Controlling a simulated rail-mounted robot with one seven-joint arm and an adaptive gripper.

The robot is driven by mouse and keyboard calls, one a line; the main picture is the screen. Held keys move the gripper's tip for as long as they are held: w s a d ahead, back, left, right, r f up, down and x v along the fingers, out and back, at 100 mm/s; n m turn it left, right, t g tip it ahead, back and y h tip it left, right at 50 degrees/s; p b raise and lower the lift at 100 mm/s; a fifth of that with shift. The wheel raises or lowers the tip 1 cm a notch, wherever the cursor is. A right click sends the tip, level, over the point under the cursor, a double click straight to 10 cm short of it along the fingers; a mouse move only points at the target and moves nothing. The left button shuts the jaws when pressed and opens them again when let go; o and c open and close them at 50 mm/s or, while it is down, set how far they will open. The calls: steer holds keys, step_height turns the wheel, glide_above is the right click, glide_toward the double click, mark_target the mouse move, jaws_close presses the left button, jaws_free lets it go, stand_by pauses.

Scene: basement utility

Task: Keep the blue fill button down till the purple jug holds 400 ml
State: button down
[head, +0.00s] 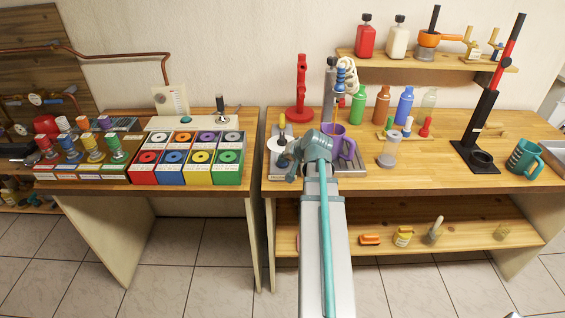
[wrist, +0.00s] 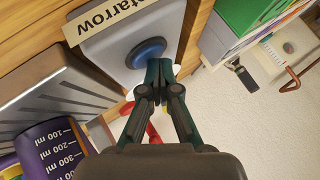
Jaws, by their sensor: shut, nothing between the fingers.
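In the wrist view the blue fill button (wrist: 147,52) is a round cap on a grey panel, beside a label ending in "tarrow". My gripper (wrist: 160,66) is shut and empty. Its fingertips overlap the button's lower right edge in the picture; I cannot tell whether they touch or press it. The purple jug (wrist: 48,150) is at the lower left, with white marks for 100, 200 and 300 ml. In the head view the jug (head: 346,146) stands upright just right of my gripper (head: 292,158). The liquid level in it cannot be seen.
A ribbed grey metal part (wrist: 50,92) lies between jug and panel in the wrist view. In the head view a red stand (head: 299,95), coloured bottles (head: 381,106) and a clear cylinder (head: 390,150) stand nearby. A gap separates the left table (head: 245,130) from this one.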

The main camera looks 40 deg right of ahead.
mark_target(284, 164)
stand_by(0.4)
steer(key=shift+r+p, duration=0.55)
steer(key=shift+r, duration=0.3)
steer(key=shift+r+p, duration=1.55)
steer(key=shift+r, duration=0.95)
